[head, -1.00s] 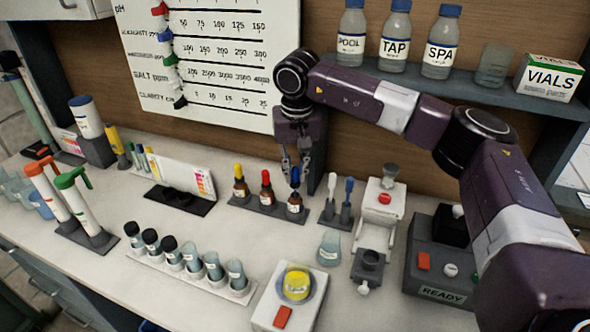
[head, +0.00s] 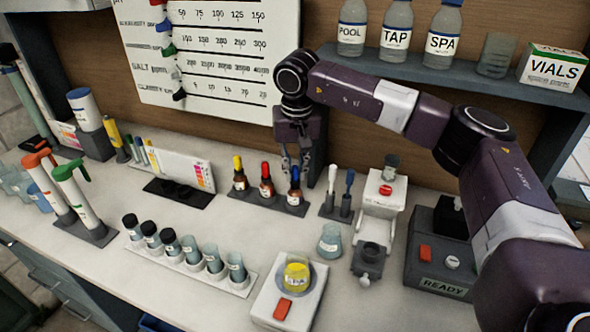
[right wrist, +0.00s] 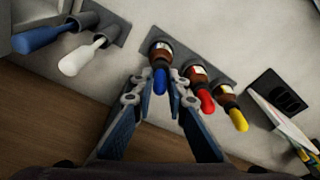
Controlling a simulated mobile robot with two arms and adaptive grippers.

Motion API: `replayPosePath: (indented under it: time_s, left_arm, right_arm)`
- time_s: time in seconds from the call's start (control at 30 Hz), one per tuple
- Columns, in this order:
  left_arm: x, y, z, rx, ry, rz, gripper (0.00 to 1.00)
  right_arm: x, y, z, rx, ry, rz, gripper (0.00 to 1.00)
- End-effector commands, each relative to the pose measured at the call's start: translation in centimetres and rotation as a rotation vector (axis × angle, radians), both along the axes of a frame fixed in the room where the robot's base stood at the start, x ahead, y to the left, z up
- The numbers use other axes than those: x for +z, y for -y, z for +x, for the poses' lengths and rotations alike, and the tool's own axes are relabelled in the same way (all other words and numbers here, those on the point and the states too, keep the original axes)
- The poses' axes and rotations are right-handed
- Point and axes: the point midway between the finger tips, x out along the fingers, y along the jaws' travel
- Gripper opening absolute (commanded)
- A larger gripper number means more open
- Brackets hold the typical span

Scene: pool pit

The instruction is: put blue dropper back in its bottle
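The blue dropper (head: 295,174) stands upright in the top of its brown bottle (head: 295,197), at the right end of a dark rack. In the right wrist view, the blue dropper (right wrist: 160,80) shows between the fingers of my right gripper (right wrist: 159,88), in line with its bottle (right wrist: 160,50). The fingers are apart, with a gap on each side of the blue bulb. In the head view, my right gripper (head: 295,168) is at the blue bulb from above. Whether the dropper is fully seated is too small to tell. My left gripper is not in view.
Red (head: 265,172) and yellow (head: 238,164) dropper bottles stand to the left in the same rack. A holder with a white and a dark blue stick (head: 347,185) stands close on the right.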

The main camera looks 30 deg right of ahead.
Motion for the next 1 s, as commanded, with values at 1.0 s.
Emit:
replayPosePath:
  time_s: [1.0]
  left_arm:
    - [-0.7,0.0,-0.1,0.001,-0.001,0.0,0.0]
  right_arm:
    - [-1.2,0.0,0.0,0.0,0.0,0.0,0.16]
